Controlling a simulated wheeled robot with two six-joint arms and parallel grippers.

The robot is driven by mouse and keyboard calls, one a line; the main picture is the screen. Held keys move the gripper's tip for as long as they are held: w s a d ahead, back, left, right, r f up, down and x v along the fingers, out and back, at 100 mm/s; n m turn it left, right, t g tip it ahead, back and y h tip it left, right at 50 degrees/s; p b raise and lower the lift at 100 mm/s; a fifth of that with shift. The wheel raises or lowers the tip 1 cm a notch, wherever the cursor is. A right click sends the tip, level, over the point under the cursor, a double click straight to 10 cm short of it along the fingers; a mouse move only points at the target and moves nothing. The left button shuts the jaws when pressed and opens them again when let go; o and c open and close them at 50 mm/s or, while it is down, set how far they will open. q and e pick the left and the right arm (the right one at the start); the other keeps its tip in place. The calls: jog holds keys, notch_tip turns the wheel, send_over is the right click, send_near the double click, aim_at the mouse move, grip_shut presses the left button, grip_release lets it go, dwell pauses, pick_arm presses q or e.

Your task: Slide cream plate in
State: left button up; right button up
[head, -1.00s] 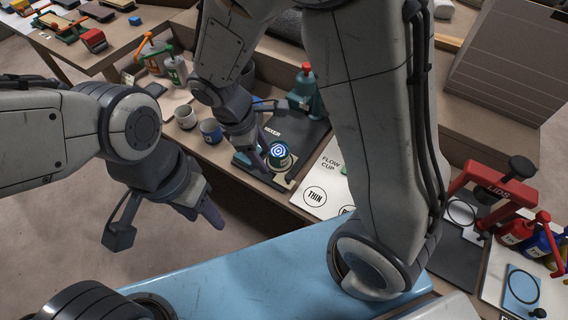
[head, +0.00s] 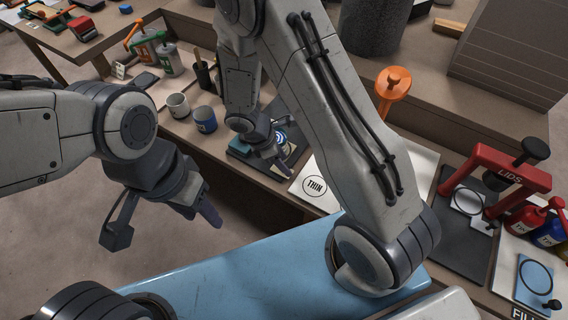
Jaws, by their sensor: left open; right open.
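My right gripper (head: 282,146) is open at the mixer base (head: 291,108), over a tin with a blue-and-white swirled top (head: 281,136). The gripper and arm hide much of the tin and the mixer. A cream plate cannot be made out clearly; only a small pale area shows around the tin, partly behind the gripper. I cannot tell whether the fingers touch anything. My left gripper (head: 161,222) is open and empty, over the floor in front of the bench.
A white cup (head: 177,106) and a blue cup (head: 204,119) stand left of the mixer. A white THIN board (head: 316,186) lies to its right, partly behind my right arm. The red LIDS press (head: 508,172) and bottles stand at the far right.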

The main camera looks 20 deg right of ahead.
jog(key=shift+d+f, duration=0.15)
jog(key=shift+f, duration=0.15)
grip_shut()
dwell(1.3)
